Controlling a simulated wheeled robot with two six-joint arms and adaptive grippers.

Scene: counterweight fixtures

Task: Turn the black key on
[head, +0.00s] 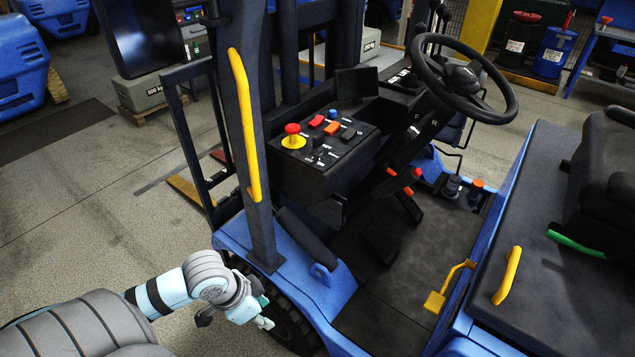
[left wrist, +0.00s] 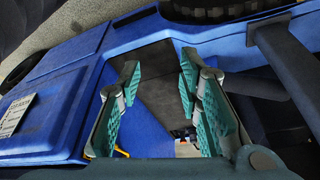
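The dark control panel (head: 335,165) stands left of the steering wheel on the blue forklift in the head view. A small black part that looks like the key (head: 318,143) sits on it, right of the red emergency button (head: 292,130); it is too small to tell how it is turned. My left gripper (head: 264,313) is low at the left, beside the front tyre, well below and apart from the panel. In the left wrist view its two teal-padded fingers (left wrist: 158,95) are spread with nothing between them; the key cannot be made out there. My right gripper is not in view.
A dark pillar with a yellow grab handle (head: 244,120) rises between my left arm's side and the panel. The steering wheel (head: 463,80), levers and seat (head: 605,180) lie to the right. The cab floor (head: 400,290) is mostly clear.

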